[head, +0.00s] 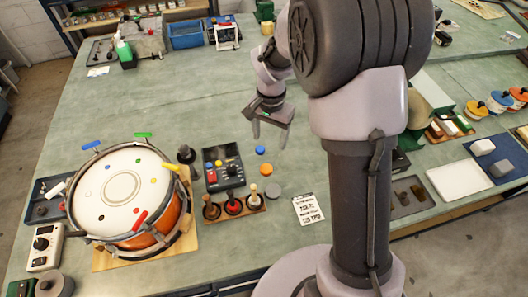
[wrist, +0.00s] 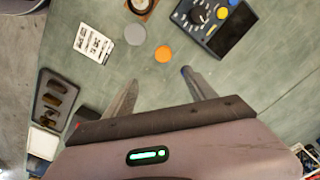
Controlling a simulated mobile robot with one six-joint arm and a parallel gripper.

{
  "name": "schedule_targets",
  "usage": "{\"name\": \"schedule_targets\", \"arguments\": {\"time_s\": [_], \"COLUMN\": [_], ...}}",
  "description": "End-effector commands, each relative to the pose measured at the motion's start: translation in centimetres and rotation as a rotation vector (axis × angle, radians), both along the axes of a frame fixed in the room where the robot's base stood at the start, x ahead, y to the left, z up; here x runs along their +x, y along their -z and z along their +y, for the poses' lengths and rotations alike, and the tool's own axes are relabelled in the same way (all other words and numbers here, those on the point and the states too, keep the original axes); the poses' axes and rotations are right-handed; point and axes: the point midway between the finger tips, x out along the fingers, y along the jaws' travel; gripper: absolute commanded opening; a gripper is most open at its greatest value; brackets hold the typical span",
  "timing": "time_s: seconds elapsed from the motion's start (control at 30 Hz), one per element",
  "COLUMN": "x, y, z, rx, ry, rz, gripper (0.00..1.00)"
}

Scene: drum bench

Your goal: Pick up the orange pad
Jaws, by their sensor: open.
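The orange pad (head: 266,169) is a small flat disc lying on the green bench, to the right of the black control box. It also shows in the wrist view (wrist: 164,53), just beyond the fingertips and between their lines. My gripper (head: 270,136) is open and empty above the bench, on the far side of the orange pad in the head view; its two fingers show in the wrist view (wrist: 160,76). A blue pad (head: 260,150) lies beyond the orange one and is mostly hidden by a fingertip in the wrist view. A grey pad (head: 273,190) lies on the near side.
A black control box (head: 224,170) stands left of the pads, with a wooden rack (head: 234,207) of several knobs in front. A printed card (head: 308,209) lies to the right. A drum (head: 124,195) stands further left. The bench behind the pads is clear.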

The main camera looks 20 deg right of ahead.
Motion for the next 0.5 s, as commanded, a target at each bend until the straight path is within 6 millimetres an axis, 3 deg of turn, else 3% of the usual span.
{"name": "schedule_targets", "arguments": {"time_s": [0.03, 0.23, 0.5], "x": [-0.1, -0.1, 0.0], "y": [2.1, 8.0, 11.1], "z": [0.0, 0.1, 0.2], "rx": [0.000, 0.001, 0.001], "ry": [0.000, 0.000, -0.001], "rz": [0.005, 0.004, 0.001], "gripper": [0.65, 0.65, 0.65]}}
